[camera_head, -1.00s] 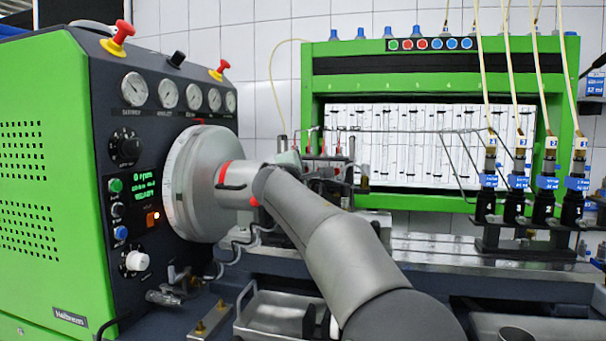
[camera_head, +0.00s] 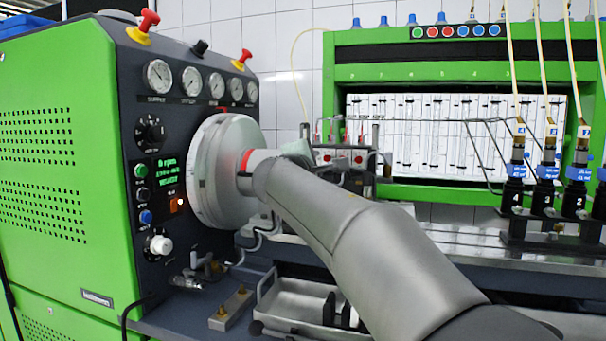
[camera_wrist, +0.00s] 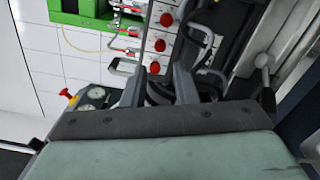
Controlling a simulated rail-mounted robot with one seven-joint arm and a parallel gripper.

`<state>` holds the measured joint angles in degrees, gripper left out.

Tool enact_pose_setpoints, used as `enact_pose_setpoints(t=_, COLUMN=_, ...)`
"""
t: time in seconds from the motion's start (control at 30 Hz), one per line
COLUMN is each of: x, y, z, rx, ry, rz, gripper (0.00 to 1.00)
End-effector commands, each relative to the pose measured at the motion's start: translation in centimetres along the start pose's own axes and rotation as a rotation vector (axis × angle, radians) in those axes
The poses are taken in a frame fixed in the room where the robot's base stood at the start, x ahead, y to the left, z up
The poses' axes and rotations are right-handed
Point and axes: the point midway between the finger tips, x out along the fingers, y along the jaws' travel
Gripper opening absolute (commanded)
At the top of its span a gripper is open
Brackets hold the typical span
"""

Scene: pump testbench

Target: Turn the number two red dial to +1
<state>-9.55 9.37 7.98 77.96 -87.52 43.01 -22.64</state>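Several red dials sit on white plates in a row beyond my gripper. In the wrist view three show clearly: a top one (camera_wrist: 165,19), a middle one (camera_wrist: 160,45) and a lowest one (camera_wrist: 154,68). I cannot read their numbers or settings. My gripper (camera_wrist: 160,75) is open, its two dark fingers apart and nothing seen between them but the background. The lowest dial appears between the fingertips; no contact can be made out. In the head view small red dials (camera_head: 358,159) show just past my wrist, and my arm hides part of that area.
A green console (camera_head: 60,170) with gauges, knobs and red-yellow buttons (camera_head: 143,27) stands at left, its large grey disc (camera_head: 222,172) close to my arm. Black injectors (camera_head: 515,192) with hoses stand at right. A metal tray (camera_head: 295,305) lies below my arm.

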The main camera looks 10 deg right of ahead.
Motion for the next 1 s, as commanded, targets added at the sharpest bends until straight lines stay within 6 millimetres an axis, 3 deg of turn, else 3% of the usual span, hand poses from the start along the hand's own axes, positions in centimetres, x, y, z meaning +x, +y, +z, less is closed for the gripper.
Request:
enact_pose_setpoints(t=0.03, x=-1.5, y=0.0, z=-0.1, rx=0.0, ry=0.002, rz=0.002, gripper=0.26)
enact_pose_setpoints(t=0.2, x=-5.3, y=0.1, z=0.0, rx=0.0, ry=0.002, rz=0.002, gripper=0.26)
enact_pose_setpoints(t=0.4, x=-8.1, y=0.1, z=0.0, rx=0.0, ry=0.001, rz=0.001, gripper=0.26)
enact_pose_setpoints(t=0.87, x=-8.9, y=0.0, z=0.0, rx=0.001, ry=0.0, rz=-0.002, gripper=0.26)
enact_pose_setpoints(t=1.0, x=-8.9, y=-1.5, z=1.3, rx=0.048, ry=0.001, rz=-0.1, gripper=0.26)
